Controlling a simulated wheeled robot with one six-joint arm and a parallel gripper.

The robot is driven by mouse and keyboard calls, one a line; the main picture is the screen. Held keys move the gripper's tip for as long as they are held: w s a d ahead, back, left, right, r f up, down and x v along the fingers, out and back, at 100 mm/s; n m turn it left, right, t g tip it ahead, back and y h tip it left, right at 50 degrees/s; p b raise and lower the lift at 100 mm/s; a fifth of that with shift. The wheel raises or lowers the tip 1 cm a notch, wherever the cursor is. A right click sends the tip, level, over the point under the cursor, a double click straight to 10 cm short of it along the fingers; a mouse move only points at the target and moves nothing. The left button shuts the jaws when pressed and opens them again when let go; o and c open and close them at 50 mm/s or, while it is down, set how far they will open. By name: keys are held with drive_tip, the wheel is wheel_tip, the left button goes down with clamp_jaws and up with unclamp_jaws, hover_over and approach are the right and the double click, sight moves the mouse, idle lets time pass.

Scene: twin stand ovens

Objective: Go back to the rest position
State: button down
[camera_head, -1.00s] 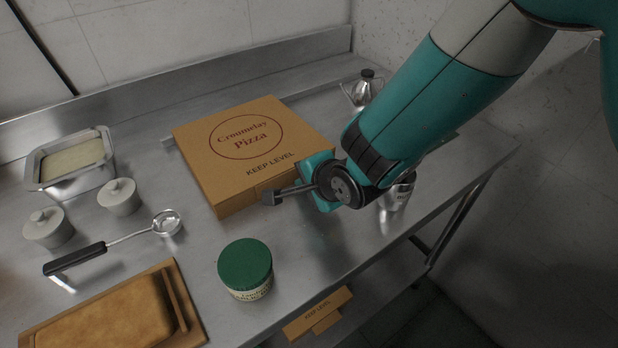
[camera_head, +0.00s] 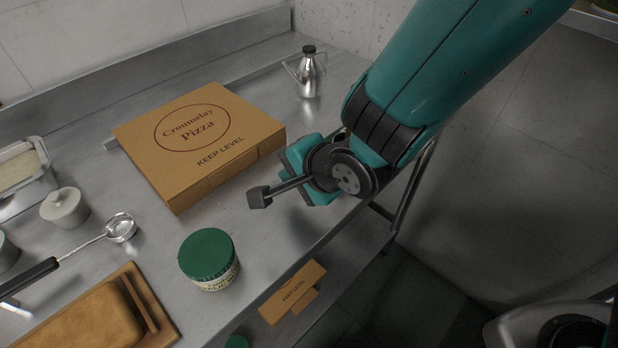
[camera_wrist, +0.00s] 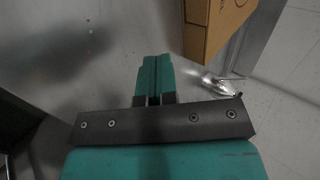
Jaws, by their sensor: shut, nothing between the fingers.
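My gripper shows in the wrist view (camera_wrist: 154,68), with its two teal fingers pressed together and nothing between them. In the head view, my wrist hangs above the right front edge of the steel counter (camera_head: 262,228). It is just right of the closed pizza box (camera_head: 198,137), close to the box's right end in the picture. Whether it touches the box cannot be told. The fingertips are mostly hidden behind the wrist in the head view. The box also shows at the top of the wrist view (camera_wrist: 207,32).
A steel pot (camera_head: 311,76) stands behind the box. A cardboard piece (camera_head: 292,292) lies below the counter edge. Open floor is at right.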

drive_tip(key=v, duration=0.5)
drive_tip(key=shift+s+f, duration=0.4)
drive_tip(key=shift+f, duration=0.05)
drive_tip(key=s+d+r+n+g+h+p, duration=0.2)
drive_tip(key=s+d+r+n+g, duration=0.4)
drive_tip(key=s+d+r+n, duration=0.5)
drive_tip(key=shift+s+d+r+n+g+p, duration=0.2)
drive_tip(key=shift+d+r+n+g+p, duration=0.15)
drive_tip(key=shift+d+r+n, duration=1.85)
drive_tip(key=shift+a+f+n, duration=0.35)
drive_tip(key=shift+a+n, duration=0.15)
drive_tip(key=shift+a, duration=0.2)
